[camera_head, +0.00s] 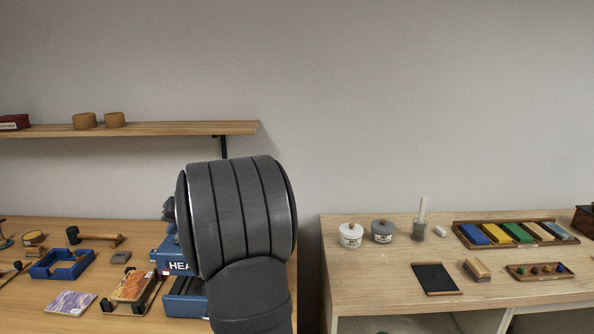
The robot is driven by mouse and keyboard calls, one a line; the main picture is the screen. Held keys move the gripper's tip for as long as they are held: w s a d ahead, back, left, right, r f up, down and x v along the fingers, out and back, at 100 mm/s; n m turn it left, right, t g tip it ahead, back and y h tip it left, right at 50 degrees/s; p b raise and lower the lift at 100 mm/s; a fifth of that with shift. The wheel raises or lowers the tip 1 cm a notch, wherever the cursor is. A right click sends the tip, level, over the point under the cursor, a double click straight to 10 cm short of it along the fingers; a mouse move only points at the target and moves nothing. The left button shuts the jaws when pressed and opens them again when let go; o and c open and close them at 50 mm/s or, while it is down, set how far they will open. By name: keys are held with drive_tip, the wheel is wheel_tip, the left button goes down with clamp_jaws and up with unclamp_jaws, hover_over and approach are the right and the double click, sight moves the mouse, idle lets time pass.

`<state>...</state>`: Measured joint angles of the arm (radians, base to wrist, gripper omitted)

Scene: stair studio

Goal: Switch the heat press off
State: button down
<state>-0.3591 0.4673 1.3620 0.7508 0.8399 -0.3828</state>
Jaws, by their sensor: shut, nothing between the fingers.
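The heat press (172,258) is a blue machine on the left bench, with white letters "HEA" showing on its front. My own dark grey arm stands in front of it and covers most of it, so its switch cannot be made out. A lower blue part of the press (184,305) shows left of my arm. My gripper is not visible; the arm links hide that area.
Left of the press, the wooden bench (25,305) holds a framed block (132,288), a purple marbled tile (70,302), a blue tray (47,270) and a mallet (98,237). A shelf (180,128) hangs above. The right bench (375,290) holds jars and trays, beyond a gap.

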drive_tip(key=shift+r, duration=0.35)
wheel_tip(320, 180, up, 6)
idle(0.6)
idle(2.0)
drive_tip(key=shift+w+d+r, duration=0.3)
drive_tip(key=shift+d+r, duration=0.1)
drive_tip(key=shift+d, duration=0.1)
drive_tip(key=shift+w+d+r, duration=0.3)
drive_tip(key=shift+d+r, duration=0.1)
drive_tip(key=shift+d, duration=0.1)
drive_tip(key=shift+f, duration=4.4)
